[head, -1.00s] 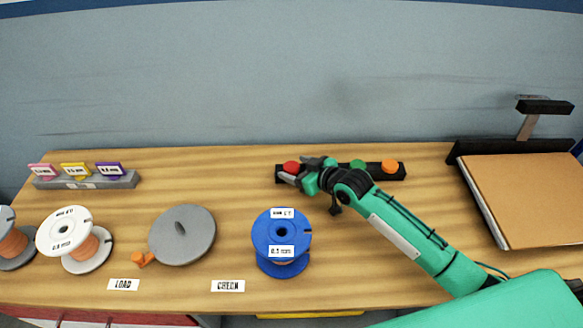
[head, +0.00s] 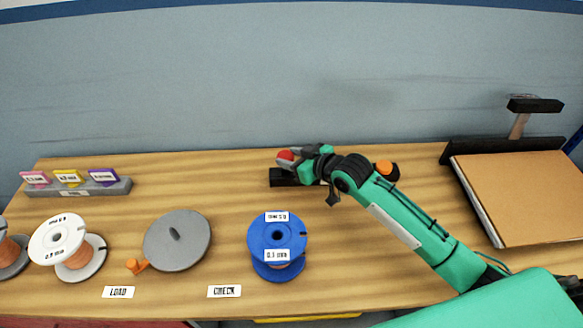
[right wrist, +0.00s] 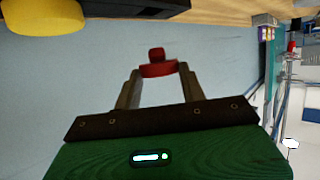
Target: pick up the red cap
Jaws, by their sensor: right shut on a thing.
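The red cap (head: 285,155) is between the fingertips of my right gripper (head: 288,160), just above the left end of the black holder strip (head: 284,178). In the right wrist view the red cap (right wrist: 158,67) sits between the two fingers, which are shut on its sides. An orange cap (head: 385,167) sits at the strip's right end. The green cap is hidden behind my right arm. My left gripper is not in view.
A blue spool (head: 277,240), a grey disc (head: 177,240) and a white spool (head: 60,240) stand along the front of the table. A tag rack (head: 75,188) is at the back left. A brown board (head: 520,195) lies at the right.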

